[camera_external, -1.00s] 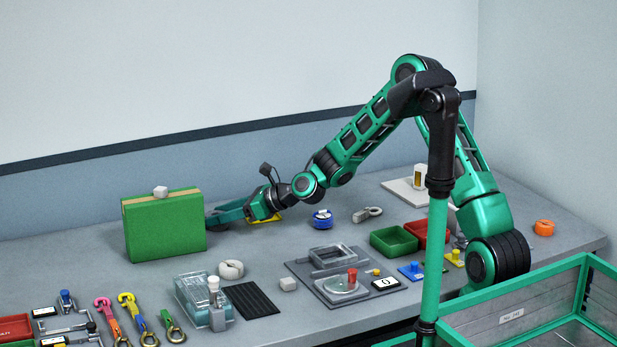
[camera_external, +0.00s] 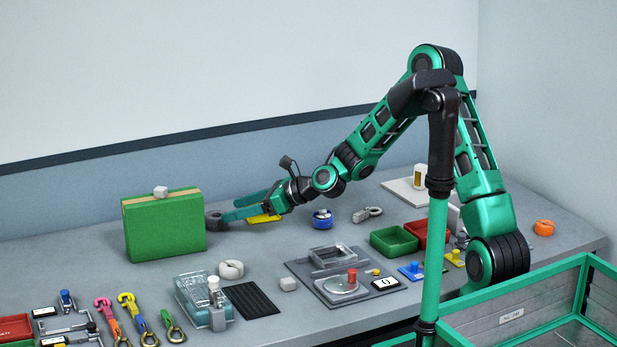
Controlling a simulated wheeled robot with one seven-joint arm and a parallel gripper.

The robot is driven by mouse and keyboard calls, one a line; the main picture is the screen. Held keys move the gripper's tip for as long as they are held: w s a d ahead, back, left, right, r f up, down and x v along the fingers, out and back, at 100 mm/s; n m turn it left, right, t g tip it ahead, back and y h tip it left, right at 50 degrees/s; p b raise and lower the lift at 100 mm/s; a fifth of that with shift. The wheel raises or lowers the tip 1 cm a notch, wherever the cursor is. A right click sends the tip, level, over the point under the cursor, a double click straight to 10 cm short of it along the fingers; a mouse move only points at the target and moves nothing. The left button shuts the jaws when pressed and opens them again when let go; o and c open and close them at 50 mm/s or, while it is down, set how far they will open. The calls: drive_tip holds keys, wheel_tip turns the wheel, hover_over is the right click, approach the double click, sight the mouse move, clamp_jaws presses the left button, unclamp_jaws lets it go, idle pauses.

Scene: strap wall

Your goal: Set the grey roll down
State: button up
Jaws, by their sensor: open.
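The dark grey roll (camera_external: 213,220) rests on the bench top, close to the right side of the green case (camera_external: 165,228). My gripper (camera_external: 230,210) is open just to the right of the roll, with its green fingers pointing left toward it. The fingertips look clear of the roll or almost so; I cannot tell whether one still touches it. A yellow piece (camera_external: 264,218) shows below the fingers.
A blue roll (camera_external: 322,219) and a metal carabiner (camera_external: 368,214) lie to the right of the gripper. A white roll (camera_external: 231,269) is in front. Bare bench lies in front of the roll.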

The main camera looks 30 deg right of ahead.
drive_tip(key=v, duration=0.6)
drive_tip(key=shift+s+d, duration=0.15)
drive_tip(key=shift+d, duration=0.05)
